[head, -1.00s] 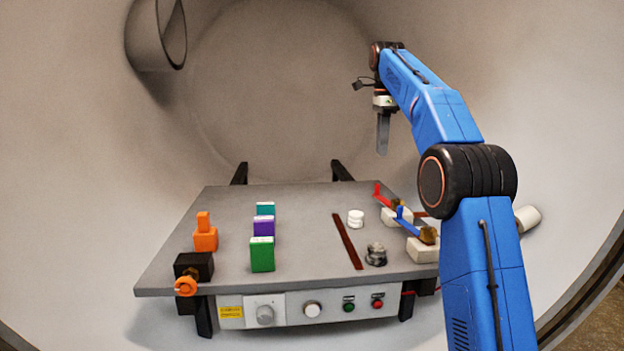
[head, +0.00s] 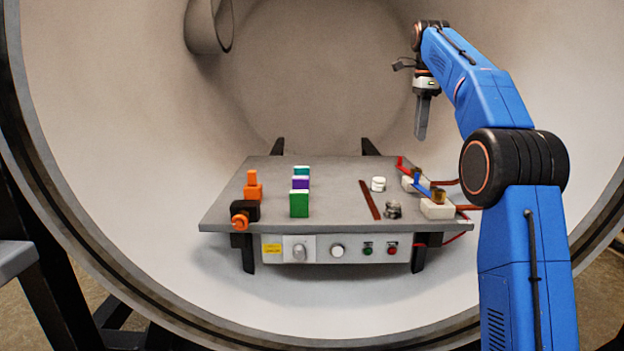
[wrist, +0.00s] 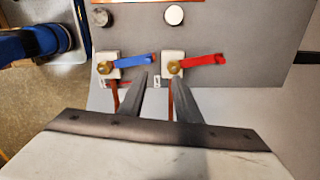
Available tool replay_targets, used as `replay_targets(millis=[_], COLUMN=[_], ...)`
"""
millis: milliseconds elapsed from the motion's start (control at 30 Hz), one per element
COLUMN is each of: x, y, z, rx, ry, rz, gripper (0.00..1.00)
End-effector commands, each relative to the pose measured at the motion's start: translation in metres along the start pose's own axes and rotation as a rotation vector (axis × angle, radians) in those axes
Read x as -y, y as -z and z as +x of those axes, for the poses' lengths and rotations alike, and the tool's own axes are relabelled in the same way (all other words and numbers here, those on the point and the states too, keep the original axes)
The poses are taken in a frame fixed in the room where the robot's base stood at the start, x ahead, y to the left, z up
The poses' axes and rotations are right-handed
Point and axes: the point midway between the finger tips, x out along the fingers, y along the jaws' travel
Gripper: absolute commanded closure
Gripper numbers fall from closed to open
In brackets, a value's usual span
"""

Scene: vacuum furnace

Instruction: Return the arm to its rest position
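My blue arm stands at the right in the head view, bent at the elbow and reaching over the far right of the grey table (head: 340,225). My gripper (head: 421,136) points down, in the air above and behind the table's right side, clear of everything. In the wrist view my gripper (wrist: 161,78) shows two fingers apart with nothing between them. Beyond the tips, in the picture, are a blue-handled valve (wrist: 137,60) and a red-handled valve (wrist: 203,61), each on a white block. The head view also shows the blue handle (head: 421,181) and red handle (head: 403,164).
The table stands inside a round furnace chamber (head: 130,190). On it are orange blocks (head: 253,190), a green block (head: 299,203), a purple block (head: 300,183), a dark red strip (head: 370,200), white discs (head: 378,184) and a grey knob (head: 393,210). The chamber rim (head: 45,215) curves nearby.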

Motion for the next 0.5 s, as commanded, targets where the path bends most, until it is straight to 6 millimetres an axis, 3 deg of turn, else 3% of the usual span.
replay_targets(millis=[500], x=[-0.035], y=[0.002], z=[-0.008], rx=[0.002], ry=[0.035], rz=[-0.143], gripper=[0.69])
